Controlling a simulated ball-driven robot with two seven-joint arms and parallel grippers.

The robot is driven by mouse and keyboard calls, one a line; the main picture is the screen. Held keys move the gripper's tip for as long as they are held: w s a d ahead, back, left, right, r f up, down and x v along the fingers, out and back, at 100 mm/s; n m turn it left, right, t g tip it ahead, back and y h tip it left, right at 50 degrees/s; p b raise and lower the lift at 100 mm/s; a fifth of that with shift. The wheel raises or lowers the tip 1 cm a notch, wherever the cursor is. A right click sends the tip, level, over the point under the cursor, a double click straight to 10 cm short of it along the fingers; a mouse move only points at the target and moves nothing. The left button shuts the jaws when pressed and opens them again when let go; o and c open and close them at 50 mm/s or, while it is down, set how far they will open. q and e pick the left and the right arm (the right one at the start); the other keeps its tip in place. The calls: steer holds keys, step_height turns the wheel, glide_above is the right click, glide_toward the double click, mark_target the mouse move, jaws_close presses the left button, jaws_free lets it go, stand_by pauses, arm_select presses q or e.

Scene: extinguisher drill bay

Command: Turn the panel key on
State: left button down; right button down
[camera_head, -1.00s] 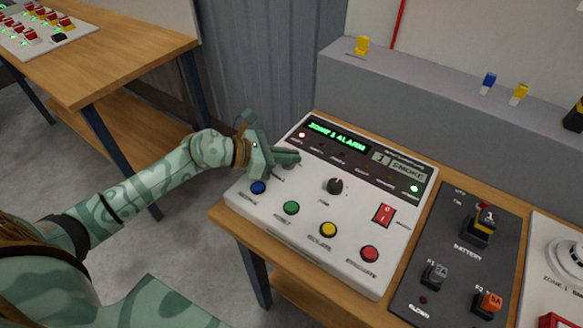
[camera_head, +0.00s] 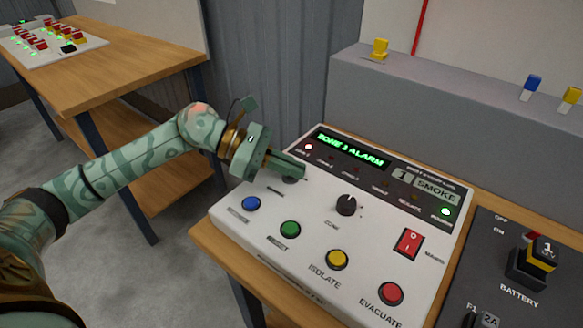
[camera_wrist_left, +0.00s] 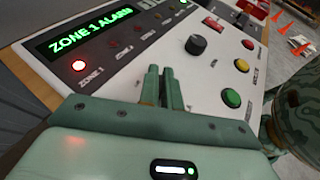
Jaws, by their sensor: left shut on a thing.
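The white alarm panel (camera_head: 310,215) stands on a wooden table, its display (camera_head: 350,149) reading "ZONE 1 ALARM" in green. My left gripper (camera_head: 298,174) is over the panel's upper left, at the spot above the blue button. Its fingers are close together, and they also show in the left wrist view (camera_wrist_left: 163,88) pointing down at the panel face. The key itself is hidden behind or between the fingers, so I cannot see its angle. A red lamp (camera_head: 309,147) by zone 1 is lit. My right gripper is not in view.
Near the fingers are a blue button (camera_head: 251,204), a green button (camera_head: 290,229) and a black zone knob (camera_head: 346,205). A red rocker switch (camera_head: 409,243) lies right. A dark battery board (camera_head: 490,270) adjoins the panel. A grey ledge (camera_head: 440,95) runs behind.

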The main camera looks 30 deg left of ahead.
arm_select(q)
steer(key=c, duration=1.6)
jaws_free()
